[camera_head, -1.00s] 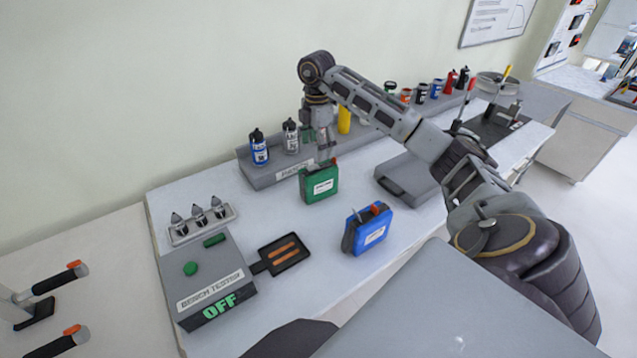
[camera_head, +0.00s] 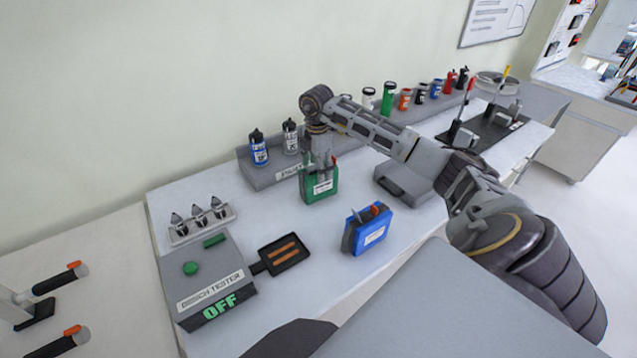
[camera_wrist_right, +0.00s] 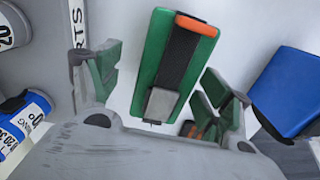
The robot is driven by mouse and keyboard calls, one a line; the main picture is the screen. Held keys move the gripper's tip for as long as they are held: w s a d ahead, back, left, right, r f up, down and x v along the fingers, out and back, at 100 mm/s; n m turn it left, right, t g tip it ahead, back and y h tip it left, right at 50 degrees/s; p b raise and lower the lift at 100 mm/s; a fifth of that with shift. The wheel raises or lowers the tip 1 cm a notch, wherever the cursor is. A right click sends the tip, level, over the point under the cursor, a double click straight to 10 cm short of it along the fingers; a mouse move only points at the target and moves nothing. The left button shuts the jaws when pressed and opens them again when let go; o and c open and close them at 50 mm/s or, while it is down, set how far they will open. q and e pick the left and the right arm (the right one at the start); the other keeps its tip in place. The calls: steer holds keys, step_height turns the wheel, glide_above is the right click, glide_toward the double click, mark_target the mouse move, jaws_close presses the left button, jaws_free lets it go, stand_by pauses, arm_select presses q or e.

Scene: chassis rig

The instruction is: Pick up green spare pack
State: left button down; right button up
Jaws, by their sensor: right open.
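The green spare pack (camera_head: 319,186) stands upright on the white bench, with a pale label on its front and an orange-red tab on top. My right gripper (camera_head: 318,163) is directly above it, pointing down, its fingertips close to the pack's top. In the right wrist view the green pack (camera_wrist_right: 175,62) lies between the two spread fingers of the right gripper (camera_wrist_right: 160,85), with gaps on both sides. Its top shows a dark strip, an orange end and a grey block. Whether the fingers reach below its top edge is hard to tell. My left gripper is not in view.
A blue pack (camera_head: 366,230) stands to the right and nearer; it also shows in the right wrist view (camera_wrist_right: 290,92). A grey bench tester (camera_head: 208,280) reading OFF is at left. A parts shelf (camera_head: 262,172) with bottles runs behind. A grey case (camera_head: 402,182) lies at right.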

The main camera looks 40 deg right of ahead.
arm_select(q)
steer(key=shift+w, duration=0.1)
arm_select(e)
steer(key=shift+f, duration=0.15)
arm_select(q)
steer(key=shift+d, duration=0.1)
arm_select(e)
steer(key=shift+f, duration=0.1)
steer(key=f, duration=0.3)
steer(key=shift+s+p, duration=0.3)
steer(key=shift+s, duration=0.1)
steer(key=shift+f, duration=0.8)
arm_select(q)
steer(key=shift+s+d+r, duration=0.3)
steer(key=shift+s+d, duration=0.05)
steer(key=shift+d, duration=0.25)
arm_select(e)
steer(key=shift+f, duration=0.15)
steer(key=shift+c, duration=0.4)
